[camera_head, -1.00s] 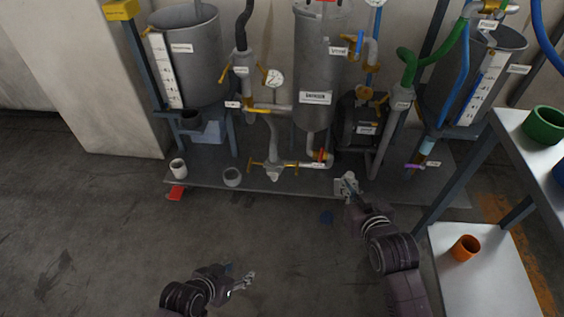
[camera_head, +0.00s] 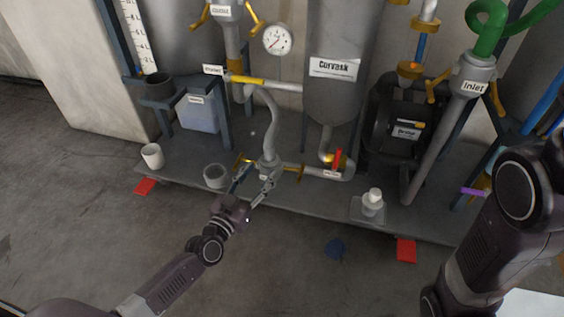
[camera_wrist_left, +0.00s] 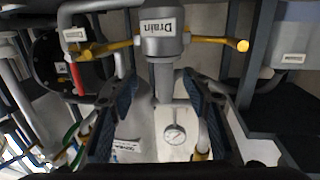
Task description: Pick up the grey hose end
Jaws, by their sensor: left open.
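The grey hose (camera_head: 271,118) hangs in a curve below the gauge in the head view. Its lower end is a grey coupling (camera_head: 267,163) with brass levers on both sides, low over the skid. In the left wrist view the coupling (camera_wrist_left: 162,38), labelled "Drain", is at the top centre, upside down. My left gripper (camera_head: 269,180) is open at the near side of the coupling. In the wrist view the fingers (camera_wrist_left: 158,82) stand apart left and right, with the coupling beyond their tips; contact cannot be told. My right arm is at the right, its gripper out of view.
A tank labelled "Corvask" (camera_head: 338,100) and a dark pump (camera_head: 400,128) stand behind. A grey cup (camera_head: 216,176), a white cup (camera_head: 152,156) and a white bottle (camera_head: 372,200) stand on the skid (camera_head: 315,200). The floor in front is mostly clear.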

